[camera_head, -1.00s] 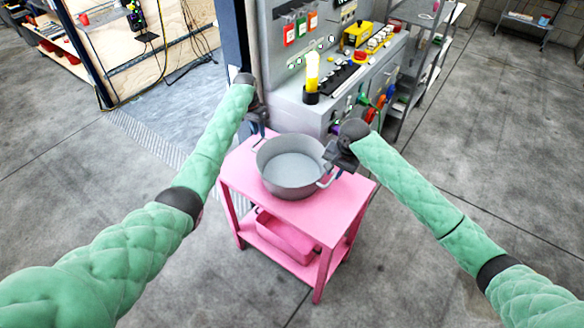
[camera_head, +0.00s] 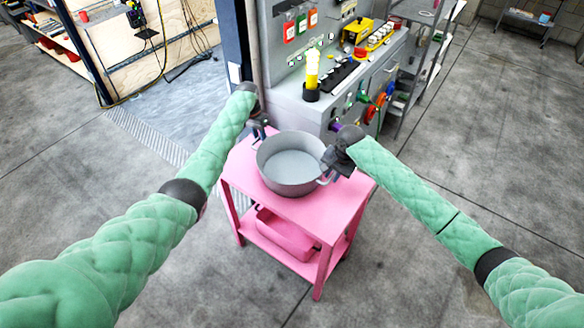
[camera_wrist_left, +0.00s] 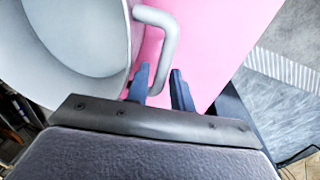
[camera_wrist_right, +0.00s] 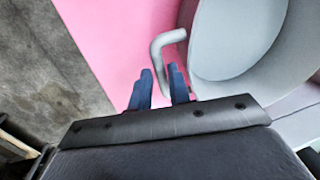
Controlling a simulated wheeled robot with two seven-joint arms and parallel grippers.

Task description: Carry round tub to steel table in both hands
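The round tub (camera_head: 291,166) is grey, wide and open-topped, with a bent handle on each side. It stands upright and looks empty on a pink cart (camera_head: 322,212). My left gripper (camera_head: 262,135) is at the tub's far-left handle; in the left wrist view its two fingers (camera_wrist_left: 160,88) are apart, with the handle (camera_wrist_left: 168,35) running down between them. My right gripper (camera_head: 328,165) is at the right handle; in the right wrist view its fingers (camera_wrist_right: 161,86) are apart on either side of that handle (camera_wrist_right: 157,48). I cannot tell whether the fingers touch the handles. No steel table is clearly identifiable.
A pink bin (camera_head: 284,234) sits on the cart's lower shelf. A grey control bench (camera_head: 297,100) with a yellow lamp (camera_head: 312,70) stands close behind the cart. A metal rack (camera_head: 420,60) is beyond it on the right. Concrete floor lies open right and in front.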

